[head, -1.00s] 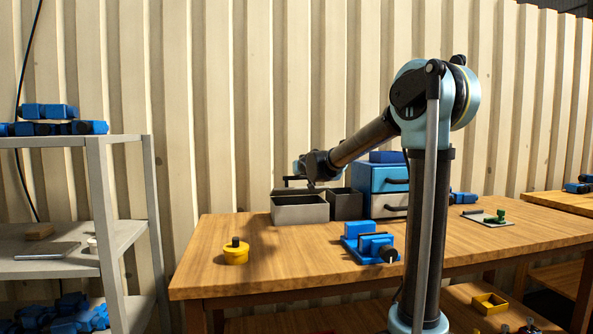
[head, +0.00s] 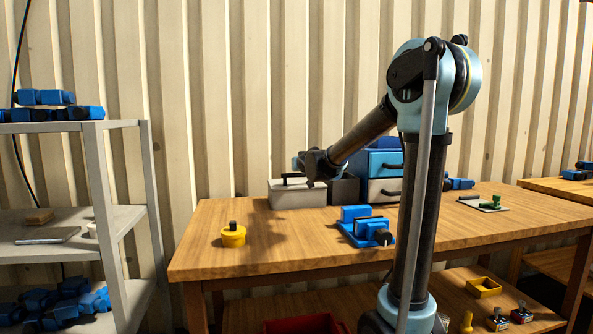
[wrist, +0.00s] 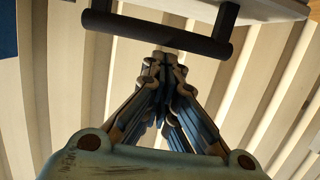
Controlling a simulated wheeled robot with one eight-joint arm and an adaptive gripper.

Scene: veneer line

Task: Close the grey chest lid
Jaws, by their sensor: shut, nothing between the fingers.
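The grey chest (head: 298,200) stands at the back left of the wooden table. Its pale lid (head: 284,185) lies across its top, and I cannot tell if it sits fully flush. A dark bar handle (head: 292,176) stands on the lid. My gripper (head: 311,184) is at the right part of the lid, in front of it. In the wrist view the shut fingers (wrist: 165,62) are empty and close to the dark handle (wrist: 155,30), with the pale lid (wrist: 270,8) behind it. I cannot tell if they touch.
A blue fixture (head: 366,228) and a yellow pot with a black knob (head: 233,236) are on the table. A grey shelf (head: 120,190) stands left.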

